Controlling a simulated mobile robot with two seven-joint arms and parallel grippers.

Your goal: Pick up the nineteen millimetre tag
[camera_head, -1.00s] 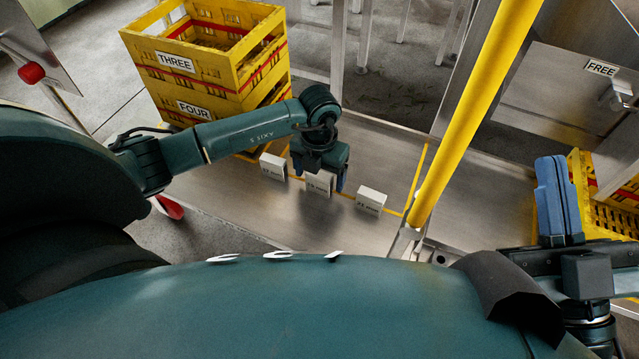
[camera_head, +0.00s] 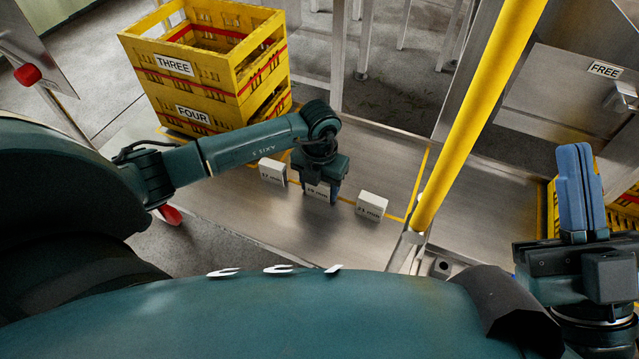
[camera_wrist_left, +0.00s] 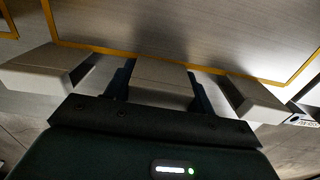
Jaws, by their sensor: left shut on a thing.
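The nineteen millimetre tag (camera_head: 318,191) is a white block in the middle of a row of three on the metal table. Its upper part is hidden by my left gripper (camera_head: 320,188), which is shut on it from above. In the left wrist view the tag (camera_wrist_left: 160,78) sits between the two fingers of my left gripper (camera_wrist_left: 160,88). I cannot tell whether it touches the table. The 17 mm tag (camera_head: 272,171) stands to its left and the 25 mm tag (camera_head: 371,205) to its right. My right gripper (camera_head: 577,190) is at the far right; its blue fingers look close together and hold nothing visible.
Yellow crates marked THREE (camera_head: 176,64) and FOUR (camera_head: 193,115) stand behind the row. A yellow post (camera_head: 470,125) rises to the right of the tags. The metal table (camera_head: 300,235) is bare in front of the row.

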